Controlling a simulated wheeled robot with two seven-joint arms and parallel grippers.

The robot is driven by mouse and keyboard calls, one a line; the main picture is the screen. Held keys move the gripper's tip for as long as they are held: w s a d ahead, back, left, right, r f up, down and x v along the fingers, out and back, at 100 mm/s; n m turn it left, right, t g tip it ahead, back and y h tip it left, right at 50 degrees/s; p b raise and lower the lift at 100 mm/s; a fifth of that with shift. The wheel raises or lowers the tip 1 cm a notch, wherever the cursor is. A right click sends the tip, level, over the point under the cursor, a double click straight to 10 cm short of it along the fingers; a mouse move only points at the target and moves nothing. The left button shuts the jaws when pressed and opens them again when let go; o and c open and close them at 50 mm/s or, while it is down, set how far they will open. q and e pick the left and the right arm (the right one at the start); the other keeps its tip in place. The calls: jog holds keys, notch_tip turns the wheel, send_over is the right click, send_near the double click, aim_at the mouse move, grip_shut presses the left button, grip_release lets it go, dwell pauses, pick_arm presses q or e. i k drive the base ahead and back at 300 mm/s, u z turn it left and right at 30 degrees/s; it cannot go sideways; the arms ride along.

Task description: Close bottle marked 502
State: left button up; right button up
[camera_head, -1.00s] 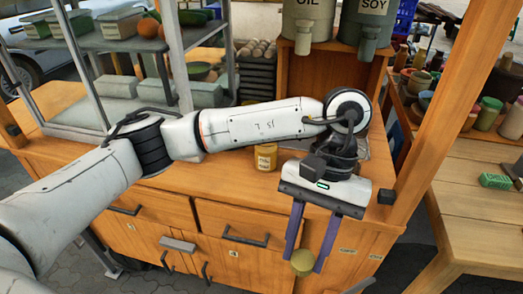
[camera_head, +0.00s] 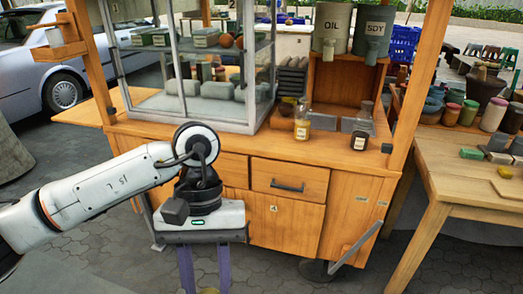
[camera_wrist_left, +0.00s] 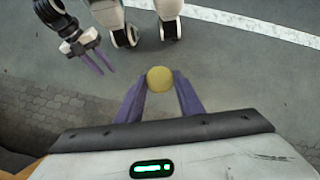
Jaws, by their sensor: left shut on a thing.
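My left gripper (camera_head: 206,284) is shut on a round yellow-green lid (camera_wrist_left: 160,79), held between its purple fingers in front of the cart. On the counter stand a bottle with yellow contents (camera_head: 302,124) and a darker bottle (camera_head: 361,133). Both carry pale labels too small to read, and I cannot tell which is 502. The left gripper is well apart from both. My right gripper (camera_wrist_left: 106,72) appears in the left wrist view, its purple fingers apart and empty.
The wooden cart counter (camera_head: 270,145) has a glass case (camera_head: 190,75) at left. OIL (camera_head: 330,28) and SOY (camera_head: 373,30) dispensers stand above the bottles. A wooden table (camera_head: 455,195) is at right, with a yellow round piece (camera_head: 507,172). Paved floor is clear in front.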

aim_at(303, 112)
jog(key=z, duration=0.75)
jog(key=i, duration=1.75)
jog(key=u, duration=0.7)
